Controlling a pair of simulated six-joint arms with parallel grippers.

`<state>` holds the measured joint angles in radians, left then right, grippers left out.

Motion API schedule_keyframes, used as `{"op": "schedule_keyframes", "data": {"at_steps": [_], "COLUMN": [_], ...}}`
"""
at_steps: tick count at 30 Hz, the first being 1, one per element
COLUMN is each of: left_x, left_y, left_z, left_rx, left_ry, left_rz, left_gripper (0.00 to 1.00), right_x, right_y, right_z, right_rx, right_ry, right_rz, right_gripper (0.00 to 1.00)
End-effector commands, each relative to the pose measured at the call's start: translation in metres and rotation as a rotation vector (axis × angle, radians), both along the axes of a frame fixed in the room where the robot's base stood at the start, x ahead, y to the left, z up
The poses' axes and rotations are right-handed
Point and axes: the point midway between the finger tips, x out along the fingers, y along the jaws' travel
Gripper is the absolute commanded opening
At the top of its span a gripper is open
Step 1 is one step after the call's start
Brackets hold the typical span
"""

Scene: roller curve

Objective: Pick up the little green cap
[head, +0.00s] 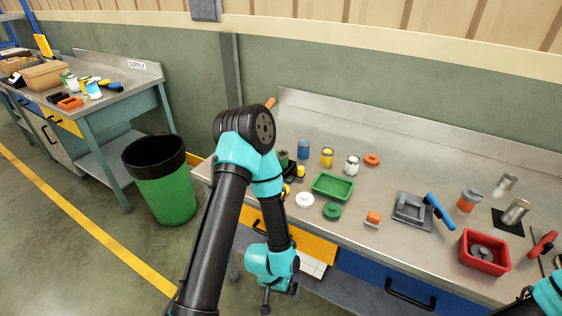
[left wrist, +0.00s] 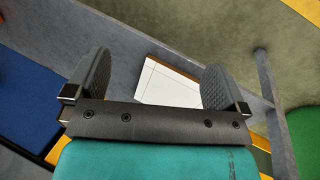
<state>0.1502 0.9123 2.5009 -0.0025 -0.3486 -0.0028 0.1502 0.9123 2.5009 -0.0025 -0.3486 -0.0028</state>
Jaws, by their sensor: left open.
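The little green cap (head: 332,211) is a flat round disc lying on the steel worktop near its front edge, in the head view. It is just below the green tray and right of a white round cap (head: 304,200). My left gripper (head: 280,297) hangs low in front of the worktop's front edge, below and to the left of the cap, and is apart from it. In the left wrist view its two fingers (left wrist: 156,75) are spread wide with nothing between them. The green cap is not in the left wrist view. My right gripper is not seen; only part of my right arm shows at the lower right corner.
Cans (head: 327,157) stand behind the tray. A white board (left wrist: 168,82) lies below my left fingers. A green trash bin (head: 165,185) stands left.

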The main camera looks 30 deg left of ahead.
Motion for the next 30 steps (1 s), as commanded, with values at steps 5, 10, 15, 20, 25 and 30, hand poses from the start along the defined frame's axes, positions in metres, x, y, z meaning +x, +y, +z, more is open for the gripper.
{"op": "schedule_keyframes", "data": {"at_steps": [5, 10, 15, 20, 25, 30], "left_x": [0.0, 0.0, 0.005, 0.024, 0.052, 0.075], "left_y": [0.0, 0.0, 0.001, 0.004, 0.003, -0.007], "left_z": [0.0, 0.0, 0.005, 0.028, 0.078, 0.141], "left_rx": [0.0, 0.0, 0.003, 0.008, -0.016, -0.087], "left_ry": [0.0, 0.0, 0.001, 0.019, 0.051, 0.076], "left_rz": [0.0, 0.0, -0.001, -0.006, -0.014, -0.032], "left_gripper": [0.85, 0.84, 0.84, 0.84, 0.84, 0.84], "right_x": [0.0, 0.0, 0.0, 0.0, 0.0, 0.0], "right_y": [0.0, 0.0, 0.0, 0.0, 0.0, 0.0], "right_z": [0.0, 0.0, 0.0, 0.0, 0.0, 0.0], "right_rx": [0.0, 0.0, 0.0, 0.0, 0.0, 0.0], "right_ry": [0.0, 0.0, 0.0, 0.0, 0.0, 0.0], "right_rz": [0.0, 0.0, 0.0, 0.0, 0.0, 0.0], "right_gripper": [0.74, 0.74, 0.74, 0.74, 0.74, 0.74]}}
